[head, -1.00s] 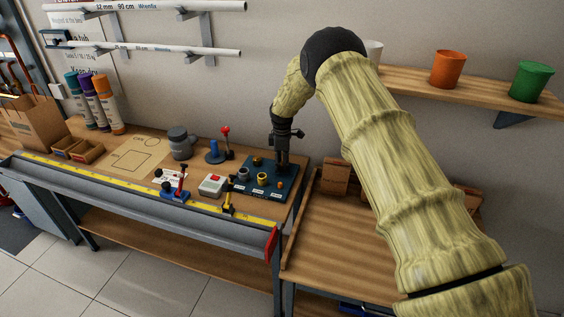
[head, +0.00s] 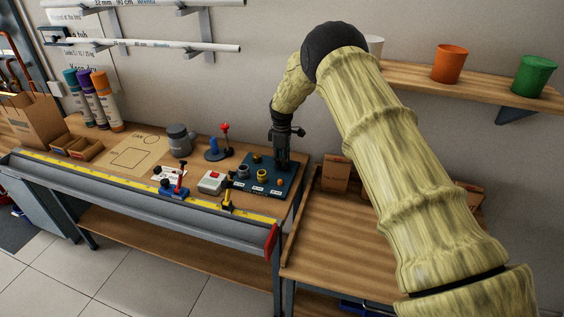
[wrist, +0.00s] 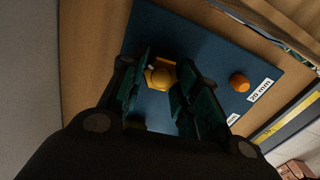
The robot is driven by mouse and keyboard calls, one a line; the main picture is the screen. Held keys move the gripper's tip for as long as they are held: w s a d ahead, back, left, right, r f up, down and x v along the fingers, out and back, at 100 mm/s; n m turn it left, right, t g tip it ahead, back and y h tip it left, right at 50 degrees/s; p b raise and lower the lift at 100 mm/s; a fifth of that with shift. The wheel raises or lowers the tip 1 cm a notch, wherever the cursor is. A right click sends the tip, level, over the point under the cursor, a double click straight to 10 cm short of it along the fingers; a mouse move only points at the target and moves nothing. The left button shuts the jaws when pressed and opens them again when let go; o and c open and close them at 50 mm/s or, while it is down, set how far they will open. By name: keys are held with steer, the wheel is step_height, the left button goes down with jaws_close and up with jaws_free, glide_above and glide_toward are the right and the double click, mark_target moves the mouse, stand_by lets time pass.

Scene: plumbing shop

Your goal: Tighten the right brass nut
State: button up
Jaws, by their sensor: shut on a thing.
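A dark blue board (head: 249,191) lies on the bench with brass and orange fittings on it. My gripper (head: 281,166) points down over the board's back right part. In the wrist view my gripper (wrist: 160,88) has its fingers shut on a brass nut (wrist: 160,75), which sits on the blue board. In the head view the fingers hide this nut. Another brass piece (head: 258,158) stands left of my gripper, and a brass ring-shaped fitting (head: 262,175) stands nearer the front. An orange cap (wrist: 239,82) sits beside a white "20 mm" label (wrist: 260,90).
A blue stand with a red-knobbed lever (head: 224,140) is behind. Cardboard boxes (head: 336,173) stand on the lower right table. Shelf pots (head: 448,63) are above right.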

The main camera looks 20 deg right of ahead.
steer(key=m+b, duration=0.2)
steer(key=m, duration=0.1)
steer(key=shift+w+m, duration=0.1)
steer(key=shift+m, duration=0.3)
steer(key=m+b, duration=0.1)
steer(key=m, duration=0.3)
steer(key=shift+d+m+b, duration=0.15)
steer(key=shift+m+b, duration=0.15)
steer(key=m+b, duration=0.1)
steer(key=m, duration=0.3)
steer(key=shift+w+r, duration=0.1)
steer(key=m, duration=0.4)
steer(key=shift+d, duration=0.15)
steer(key=m, duration=0.3)
steer(key=shift+d+m+b, duration=0.1)
steer(key=shift+m+b, duration=0.2)
steer(key=shift+b, duration=0.1)
steer(key=m, duration=0.3)
steer(key=shift+m, duration=0.3)
steer(key=m, duration=0.3)
steer(key=shift+m, duration=0.4)
steer(key=shift+s+m, duration=0.2)
steer(key=shift+m, duration=1.6)
steer(key=shift+d+r, duration=0.1)
